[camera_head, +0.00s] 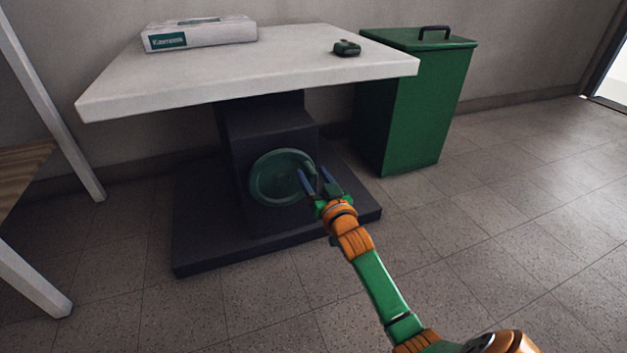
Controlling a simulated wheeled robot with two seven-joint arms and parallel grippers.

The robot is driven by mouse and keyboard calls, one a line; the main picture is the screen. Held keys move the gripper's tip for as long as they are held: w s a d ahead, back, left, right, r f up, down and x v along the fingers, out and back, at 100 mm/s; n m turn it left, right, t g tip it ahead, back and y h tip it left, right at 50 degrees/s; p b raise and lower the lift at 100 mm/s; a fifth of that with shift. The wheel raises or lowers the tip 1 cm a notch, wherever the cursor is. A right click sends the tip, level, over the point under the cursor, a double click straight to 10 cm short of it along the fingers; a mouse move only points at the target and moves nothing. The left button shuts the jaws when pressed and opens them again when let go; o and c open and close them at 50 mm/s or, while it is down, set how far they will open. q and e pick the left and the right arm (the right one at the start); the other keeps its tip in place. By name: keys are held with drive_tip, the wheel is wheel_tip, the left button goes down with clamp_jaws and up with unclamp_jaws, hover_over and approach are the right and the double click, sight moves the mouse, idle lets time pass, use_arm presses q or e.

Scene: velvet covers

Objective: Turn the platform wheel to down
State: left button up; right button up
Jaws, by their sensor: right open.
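The platform wheel (276,177) is a round dark green handwheel on the front of the dark pedestal (268,131) under the white table top (270,65). My right gripper (316,177) is at the wheel's right edge, with its fingers pointing toward the pedestal. The fingers are apart, and one overlaps the wheel's right rim in the picture. I cannot tell whether it touches the wheel. The wheel's right side is partly hidden by the gripper. No marking for up or down can be read. My left gripper is not in view.
A green lidded bin (415,105) stands to the right. A wooden-seated white frame (22,172) is at the left. The tiled floor at the right is clear.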

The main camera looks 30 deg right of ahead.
drive_tip(key=shift+c, duration=0.3)
clamp_jaws()
idle(1.1)
